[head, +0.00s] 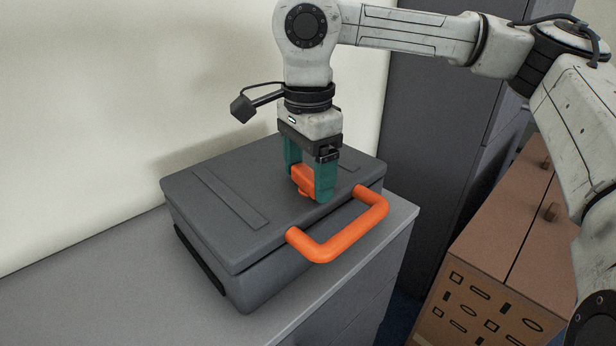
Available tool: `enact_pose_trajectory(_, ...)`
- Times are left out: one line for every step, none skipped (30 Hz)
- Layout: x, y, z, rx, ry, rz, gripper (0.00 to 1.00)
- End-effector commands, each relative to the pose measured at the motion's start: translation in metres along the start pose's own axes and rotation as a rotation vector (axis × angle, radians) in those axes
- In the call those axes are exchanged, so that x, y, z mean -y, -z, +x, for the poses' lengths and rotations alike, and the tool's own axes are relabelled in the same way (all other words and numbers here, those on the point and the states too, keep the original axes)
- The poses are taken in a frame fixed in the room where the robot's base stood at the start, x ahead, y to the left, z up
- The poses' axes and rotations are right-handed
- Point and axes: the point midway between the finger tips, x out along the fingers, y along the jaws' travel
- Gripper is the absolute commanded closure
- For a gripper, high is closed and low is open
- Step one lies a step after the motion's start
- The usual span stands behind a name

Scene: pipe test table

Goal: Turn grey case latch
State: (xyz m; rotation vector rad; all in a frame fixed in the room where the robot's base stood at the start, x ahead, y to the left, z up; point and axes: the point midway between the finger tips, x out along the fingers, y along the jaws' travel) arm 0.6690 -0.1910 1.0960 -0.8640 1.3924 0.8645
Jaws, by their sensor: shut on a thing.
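The grey case (212,228) lies on a grey cabinet top with its lid shut. An orange handle (347,236) sticks out from its front edge. The orange latch (304,181) sits on the lid near the front edge, behind the handle. My gripper (310,185) points down over the lid, its green fingers on either side of the latch and shut on it. The right finger hides part of the latch.
The grey cabinet top (95,285) has free room left of the case and a narrow strip in front. A cream wall (120,90) stands behind. At the right are a tall dark grey cabinet (435,130) and a brown box (500,260) with cut-out shapes.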

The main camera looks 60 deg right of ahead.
Motion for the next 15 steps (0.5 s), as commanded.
enact_pose_trajectory(0.0002,0.0,0.0014,0.0,0.001,-0.029,0.51)
enact_pose_trajectory(0.0002,0.0001,0.0013,0.0,0.0,-0.046,0.51)
enact_pose_trajectory(0.0001,0.0001,0.0011,0.0,0.0,-0.069,0.51)
enact_pose_trajectory(0.0001,0.0001,0.001,0.0,0.0,-0.085,0.51)
enact_pose_trajectory(0.0001,0.0001,0.0008,0.0,0.0,-0.099,0.51)
enact_pose_trajectory(0.0001,0.0001,0.0007,0.0,0.0,-0.117,0.51)
enact_pose_trajectory(0.0001,0.0001,0.0006,0.0,0.0,-0.128,0.51)
enact_pose_trajectory(0.0001,0.0001,0.0005,0.0,0.0,-0.138,0.51)
enact_pose_trajectory(0.0001,0.0001,0.0004,0.0,0.0,-0.152,0.51)
enact_pose_trajectory(0.0001,0.0,0.0004,0.0,0.0,-0.159,0.51)
enact_pose_trajectory(0.0001,0.0001,0.0003,0.0,0.0,-0.166,0.51)
enact_pose_trajectory(0.0001,0.0,0.0002,0.0,0.0,-0.175,0.51)
enact_pose_trajectory(0.0001,0.0001,0.0001,0.0,0.0,-0.18,0.51)
enact_pose_trajectory(0.0001,0.0001,0.0001,0.0,0.0,-0.184,0.51)
enact_pose_trajectory(0.0002,0.0001,0.0,0.0,0.0,-0.188,0.51)
